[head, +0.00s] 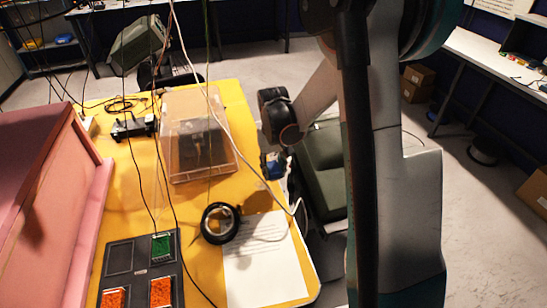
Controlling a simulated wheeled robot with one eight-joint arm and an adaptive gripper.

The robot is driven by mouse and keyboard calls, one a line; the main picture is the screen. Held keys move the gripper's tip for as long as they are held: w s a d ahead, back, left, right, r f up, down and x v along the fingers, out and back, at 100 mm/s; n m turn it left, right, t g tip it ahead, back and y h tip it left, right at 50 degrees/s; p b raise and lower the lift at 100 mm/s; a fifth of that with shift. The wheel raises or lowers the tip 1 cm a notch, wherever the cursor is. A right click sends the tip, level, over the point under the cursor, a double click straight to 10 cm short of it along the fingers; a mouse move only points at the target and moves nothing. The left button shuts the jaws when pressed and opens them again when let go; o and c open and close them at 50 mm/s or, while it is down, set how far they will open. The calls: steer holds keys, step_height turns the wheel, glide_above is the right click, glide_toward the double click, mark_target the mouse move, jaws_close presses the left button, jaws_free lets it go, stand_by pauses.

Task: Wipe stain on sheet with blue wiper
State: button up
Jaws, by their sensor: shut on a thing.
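The white sheet (262,270) with lines of print lies flat on the yellow table near its front right edge. I cannot make out a distinct stain on it at this size. My gripper (277,155) is at the table's right edge, beyond the sheet's far end. It is shut on a small blue thing (267,168), which looks like the blue wiper. The blue thing is apart from the sheet. My wrist and the small size hide how the fingers hold it.
A black ring-shaped roll (220,223) lies at the sheet's far left corner. A clear box (197,135) stands farther back. A dark tray (122,262) with green and orange compartments is at left, beside a pink foam wall (45,200). Cables hang across the table.

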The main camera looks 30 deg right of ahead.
steer(key=shift+r+p, duration=0.55)
steer(key=shift+r, duration=0.65)
steer(key=shift+f+b, duration=0.15)
steer(key=shift+b, duration=0.4)
steer(key=shift+w+f+b, duration=0.15)
steer(key=shift+b, duration=0.3)
steer(key=b, duration=0.3)
steer(key=shift+w+d+f, duration=0.1)
steer(key=shift+w+f, duration=0.1)
steer(key=shift+w, duration=0.15)
